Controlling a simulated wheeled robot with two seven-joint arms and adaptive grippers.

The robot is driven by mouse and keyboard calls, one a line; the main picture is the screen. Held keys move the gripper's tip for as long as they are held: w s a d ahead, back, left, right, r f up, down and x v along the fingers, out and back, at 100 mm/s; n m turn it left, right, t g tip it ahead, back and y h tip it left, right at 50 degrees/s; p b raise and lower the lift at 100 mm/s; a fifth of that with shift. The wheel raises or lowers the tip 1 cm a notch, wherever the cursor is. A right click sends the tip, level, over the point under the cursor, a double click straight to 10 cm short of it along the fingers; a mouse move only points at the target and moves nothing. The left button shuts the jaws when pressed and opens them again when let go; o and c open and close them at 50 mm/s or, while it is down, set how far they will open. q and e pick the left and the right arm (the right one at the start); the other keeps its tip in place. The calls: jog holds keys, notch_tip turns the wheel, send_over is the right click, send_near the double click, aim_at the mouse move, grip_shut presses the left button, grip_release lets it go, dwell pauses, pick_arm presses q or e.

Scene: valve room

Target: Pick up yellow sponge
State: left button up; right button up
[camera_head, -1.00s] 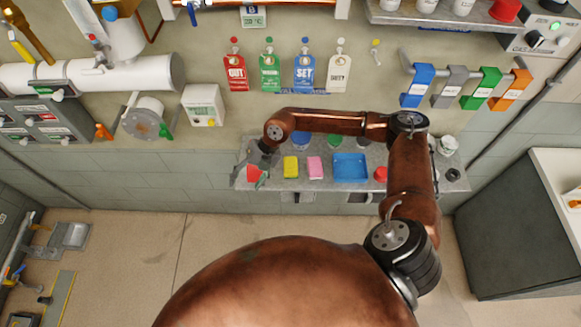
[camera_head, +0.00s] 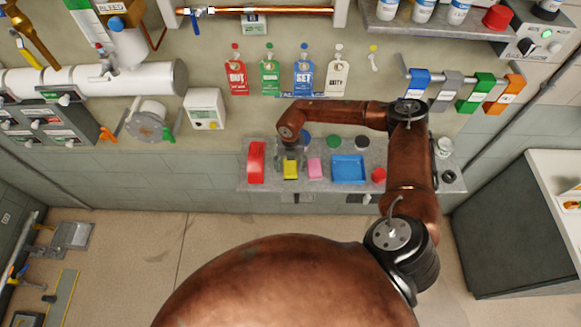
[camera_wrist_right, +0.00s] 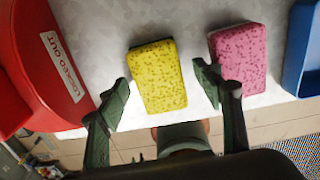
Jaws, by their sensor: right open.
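The yellow sponge (camera_head: 290,169) lies on the grey shelf between a red object and the pink sponge. In the right wrist view the yellow sponge (camera_wrist_right: 157,77) shows a pitted top and a dark layer along its far edge. My right gripper (camera_head: 290,158) is over the yellow sponge. In the right wrist view its open fingers (camera_wrist_right: 168,95) appear on either side of the sponge, with visible gaps and nothing held. The right finger lies between the yellow and pink sponges. I cannot tell its exact height above the shelf. My left gripper is not in view.
The pink sponge (camera_head: 315,169) lies close on the right, then a blue tray (camera_head: 349,182) and a red round object (camera_head: 379,174). A red box labelled "LOCKED OUT" (camera_head: 256,162) stands on the left. The shelf's front edge (camera_head: 330,190) is near.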

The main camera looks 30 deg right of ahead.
jog(key=shift+f, duration=0.2)
jog(key=shift+c, duration=0.7)
jog(key=c, duration=0.8)
jog(key=shift+r, duration=0.2)
